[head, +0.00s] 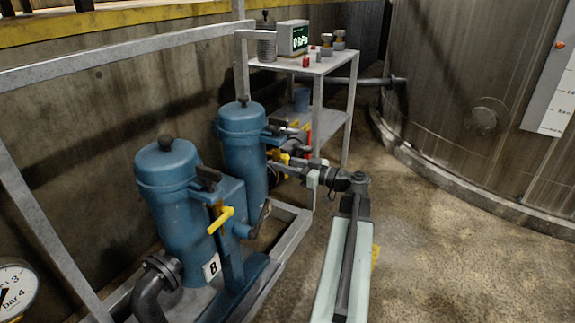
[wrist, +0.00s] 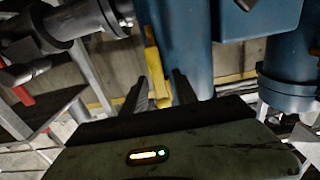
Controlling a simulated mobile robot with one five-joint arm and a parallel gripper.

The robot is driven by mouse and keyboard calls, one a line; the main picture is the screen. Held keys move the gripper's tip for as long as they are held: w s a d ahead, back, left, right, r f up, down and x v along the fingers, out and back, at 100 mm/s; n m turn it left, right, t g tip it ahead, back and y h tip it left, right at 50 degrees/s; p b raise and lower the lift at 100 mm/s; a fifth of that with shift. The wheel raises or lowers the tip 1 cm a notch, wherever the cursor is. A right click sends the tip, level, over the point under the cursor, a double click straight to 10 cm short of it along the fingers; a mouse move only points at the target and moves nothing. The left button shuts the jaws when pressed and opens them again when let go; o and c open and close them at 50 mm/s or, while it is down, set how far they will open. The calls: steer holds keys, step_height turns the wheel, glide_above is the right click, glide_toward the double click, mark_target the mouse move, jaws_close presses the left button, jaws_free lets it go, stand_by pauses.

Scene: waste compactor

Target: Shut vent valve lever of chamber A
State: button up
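Chamber A appears to be the rear blue canister (head: 243,145), behind the front canister (head: 170,195) marked B. In the head view my gripper (head: 273,170) reaches left to the rear canister's right side, near yellow parts (head: 284,158); its fingers are hard to make out there. In the wrist view a yellow lever (wrist: 153,60) hangs down in front of a blue body (wrist: 187,45). My gripper (wrist: 161,78) is open, its two dark fingers on either side of the lever's lower end. Gaps show beside the lever; contact is unclear.
A metal stand (head: 320,66) behind holds a display (head: 293,38) reading 0 hPa. Another yellow lever (head: 222,218) is on canister B. A red handle (wrist: 22,94) shows at left in the wrist view. A large tank (head: 470,100) stands right; the floor before it is clear.

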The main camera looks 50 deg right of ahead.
jaws_close()
stand_by(1.2)
